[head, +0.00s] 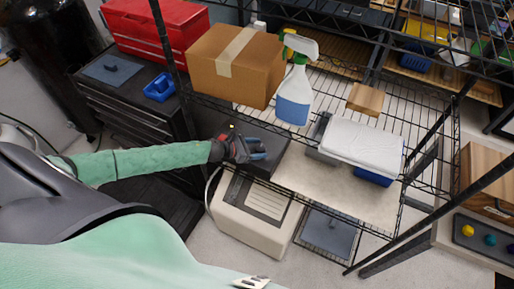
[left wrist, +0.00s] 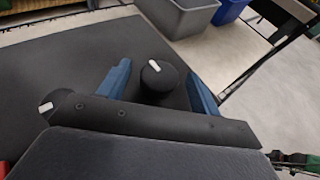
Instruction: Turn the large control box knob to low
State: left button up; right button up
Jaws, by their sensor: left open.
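The control box (head: 270,165) is a dark, flat-topped box on the wire shelf; its dark top (left wrist: 60,65) fills much of the left wrist view. A round black knob (left wrist: 157,84) with a white mark rises from it, the mark toward the upper left of the cap. A second knob (left wrist: 45,108) with a white mark shows partly at the left. My left gripper (head: 256,150) is over the box; in the left wrist view its blue fingers (left wrist: 159,72) are open, one on each side of the first knob, with visible gaps.
A cardboard box (head: 225,75) and a spray bottle (head: 293,97) stand on the shelf above and behind my gripper. A grey bin (head: 318,135) and a white cloth-like item (head: 362,143) lie to the right. A black shelf post (head: 168,50) stands left.

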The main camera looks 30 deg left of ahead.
pick_arm(q)
jog(key=c, duration=1)
jog(key=shift+o, duration=0.2)
